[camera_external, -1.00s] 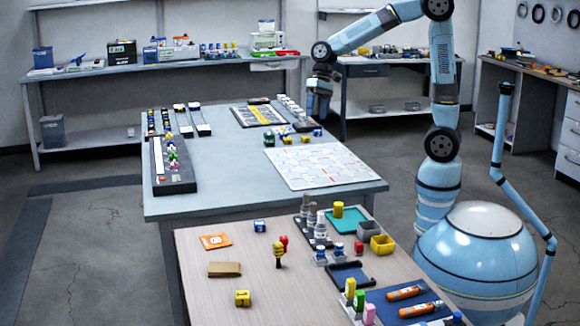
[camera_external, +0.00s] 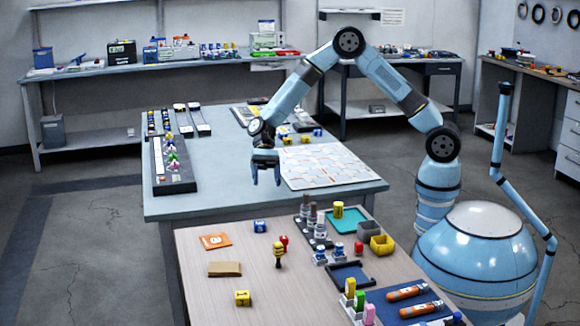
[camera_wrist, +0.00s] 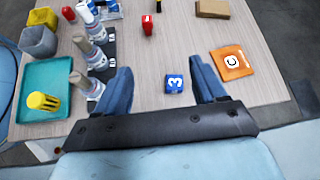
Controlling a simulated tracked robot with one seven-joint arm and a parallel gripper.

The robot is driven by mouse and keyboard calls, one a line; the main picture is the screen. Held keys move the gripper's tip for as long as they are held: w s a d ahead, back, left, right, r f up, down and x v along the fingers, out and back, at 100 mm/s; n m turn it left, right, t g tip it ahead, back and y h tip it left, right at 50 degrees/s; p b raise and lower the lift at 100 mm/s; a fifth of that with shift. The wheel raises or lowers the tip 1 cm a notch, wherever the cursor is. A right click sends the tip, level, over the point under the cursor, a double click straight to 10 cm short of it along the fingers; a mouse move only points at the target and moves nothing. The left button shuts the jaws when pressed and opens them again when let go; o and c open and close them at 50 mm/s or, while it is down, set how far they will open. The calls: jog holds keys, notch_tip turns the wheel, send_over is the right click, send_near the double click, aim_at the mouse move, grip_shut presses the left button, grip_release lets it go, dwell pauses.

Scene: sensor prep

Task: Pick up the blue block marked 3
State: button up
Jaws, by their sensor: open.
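The blue block marked 3 (camera_wrist: 174,83) lies on the wooden table, with a white 3 on its top, between my fingers as seen in the wrist view. In the external view the small blue block (camera_external: 260,226) sits near the far edge of the wooden table. My gripper (camera_external: 266,178) hangs above the blue-grey table behind it, pointing down, higher than the block and not touching it. Its two blue fingers (camera_wrist: 158,88) are spread apart with nothing held between them.
An orange card (camera_wrist: 232,62) lies right of the block in the wrist view. Bottles (camera_wrist: 93,50) stand in a rack to its left, beside a teal tray (camera_wrist: 45,76) holding a yellow cylinder (camera_wrist: 42,102). A red item (camera_wrist: 147,27) and brown block (camera_wrist: 212,9) lie beyond.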

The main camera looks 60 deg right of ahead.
jog(key=m+g+y, duration=0.1)
jog(key=m+y, duration=0.1)
send_over(260, 224)
jog(key=w+d, duration=0.1)
jog(key=d, duration=0.1)
jog(key=f, duration=0.6)
jog(key=shift+w+a+f, duration=0.15)
jog(key=shift+a, duration=0.05)
jog(key=shift+f, duration=2.3)
notch_tip(260, 224, down, 2)
jog(key=shift+a+f, duration=0.1)
jog(key=shift+x, duration=1.15)
jog(key=shift+s+a+f, duration=0.2)
jog(key=shift+s+f, duration=0.05)
jog(key=c, duration=1)
